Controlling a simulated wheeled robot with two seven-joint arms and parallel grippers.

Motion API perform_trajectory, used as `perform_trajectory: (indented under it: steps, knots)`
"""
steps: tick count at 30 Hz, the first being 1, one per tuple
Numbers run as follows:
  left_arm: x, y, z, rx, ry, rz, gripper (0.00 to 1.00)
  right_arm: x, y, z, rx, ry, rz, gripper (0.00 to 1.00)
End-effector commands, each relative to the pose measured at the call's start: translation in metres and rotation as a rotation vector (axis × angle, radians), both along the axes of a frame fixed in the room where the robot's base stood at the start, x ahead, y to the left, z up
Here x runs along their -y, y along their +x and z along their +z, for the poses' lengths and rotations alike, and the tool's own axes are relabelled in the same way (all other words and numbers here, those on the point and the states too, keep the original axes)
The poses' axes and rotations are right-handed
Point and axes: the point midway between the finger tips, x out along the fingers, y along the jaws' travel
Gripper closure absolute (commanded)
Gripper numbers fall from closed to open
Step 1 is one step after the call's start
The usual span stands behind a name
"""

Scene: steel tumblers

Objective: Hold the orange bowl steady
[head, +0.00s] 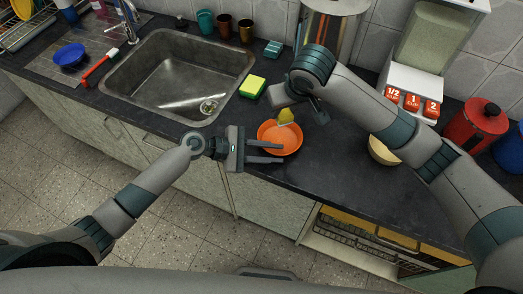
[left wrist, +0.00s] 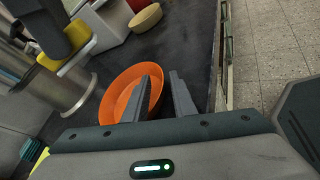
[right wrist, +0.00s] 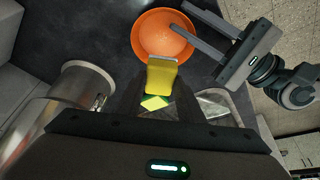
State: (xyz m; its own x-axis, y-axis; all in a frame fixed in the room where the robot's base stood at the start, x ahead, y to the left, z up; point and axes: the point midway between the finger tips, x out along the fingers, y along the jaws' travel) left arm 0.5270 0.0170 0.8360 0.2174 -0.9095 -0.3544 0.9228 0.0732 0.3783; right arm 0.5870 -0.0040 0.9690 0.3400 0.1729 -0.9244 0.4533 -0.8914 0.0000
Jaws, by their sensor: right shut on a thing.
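The orange bowl (head: 288,148) stands upright on the dark counter, right of the sink; it also shows in the left wrist view (left wrist: 118,92) and right wrist view (right wrist: 150,30). My left gripper (head: 283,152) is open at the bowl's near side. In the left wrist view, one finger reaches over the bowl's inside and the other lies outside the rim; I cannot tell whether either touches. My right gripper (right wrist: 161,85) is shut on a yellow block-like thing (right wrist: 161,77) with a pale end, held at the bowl's edge. In the head view it (head: 286,116) overlaps the bowl's far side.
A yellow-green sponge (head: 252,87) lies beside the sink (head: 180,75). A pale yellow bowl (head: 381,152) stands to the right under my right arm. A steel cylinder (head: 325,30), a dispenser (head: 410,78) and a red canister (head: 474,127) stand behind. The counter's front edge is close.

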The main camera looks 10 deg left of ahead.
Motion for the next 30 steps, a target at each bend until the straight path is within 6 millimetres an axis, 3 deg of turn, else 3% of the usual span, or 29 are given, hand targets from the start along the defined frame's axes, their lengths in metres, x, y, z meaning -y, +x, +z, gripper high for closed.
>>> perform_trajectory:
  steps: [13,14,17,30]
  knots:
    - [0.0085,0.0018,-0.0032,0.001,0.0,0.0,0.76,-0.0001,0.0,0.0001,0.0,0.0,0.0,0.84]
    - [0.0084,0.0018,-0.0033,0.001,0.0,0.0,0.78,-0.0001,0.0,0.0001,0.0,0.0,0.0,0.84]
    - [0.0084,0.0016,-0.0032,0.0,0.0,-0.001,1.0,-0.0001,0.0,0.0001,0.0,0.0,0.0,0.84]
    - [0.0081,0.0006,-0.0049,-0.003,0.002,-0.001,1.0,-0.0001,0.0,-0.0001,0.0,0.0,0.0,0.84]
